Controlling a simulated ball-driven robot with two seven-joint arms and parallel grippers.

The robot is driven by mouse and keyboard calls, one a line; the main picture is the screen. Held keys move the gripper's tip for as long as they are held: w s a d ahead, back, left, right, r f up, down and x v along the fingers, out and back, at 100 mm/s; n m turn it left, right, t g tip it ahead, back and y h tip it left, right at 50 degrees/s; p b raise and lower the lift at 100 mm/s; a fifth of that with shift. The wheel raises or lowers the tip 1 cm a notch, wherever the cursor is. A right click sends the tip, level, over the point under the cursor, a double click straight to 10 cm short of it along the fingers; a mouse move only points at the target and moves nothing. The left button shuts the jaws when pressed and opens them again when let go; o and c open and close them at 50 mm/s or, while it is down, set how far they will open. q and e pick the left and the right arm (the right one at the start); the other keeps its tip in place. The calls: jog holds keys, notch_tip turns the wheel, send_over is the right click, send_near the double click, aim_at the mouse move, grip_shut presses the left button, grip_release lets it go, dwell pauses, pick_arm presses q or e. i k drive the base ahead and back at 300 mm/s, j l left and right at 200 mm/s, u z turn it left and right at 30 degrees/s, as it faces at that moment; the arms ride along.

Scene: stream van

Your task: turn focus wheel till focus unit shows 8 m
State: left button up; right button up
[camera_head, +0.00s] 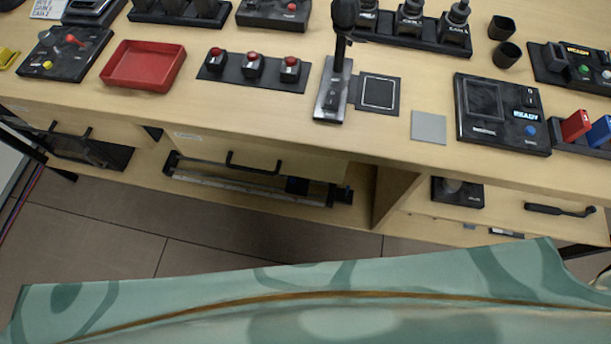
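I cannot make out a focus wheel or a reading in metres in this view. A black unit (501,114) at the right of the desk has a dark screen, a small display reading READY and a blue knob. Another black unit (570,66) at the far right edge shows a yellow READY and a green button. A black box (66,52) at the upper left has a red lever and a yellow button. Whether any of these is the focus unit, I cannot tell. Neither of my grippers is in view.
The wooden desk (225,117) carries a red tray (144,66), three red-topped buttons (253,66), an upright black microphone-like stand (336,80), a grey square (428,127) and red and blue blocks at the right. Drawers and shelves sit below the desk edge.

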aim_at(449, 185)
jog(key=k, duration=0.15)
jog(key=z, duration=1.6)
jog(key=k+l, duration=0.05)
jog(key=l, duration=0.05)
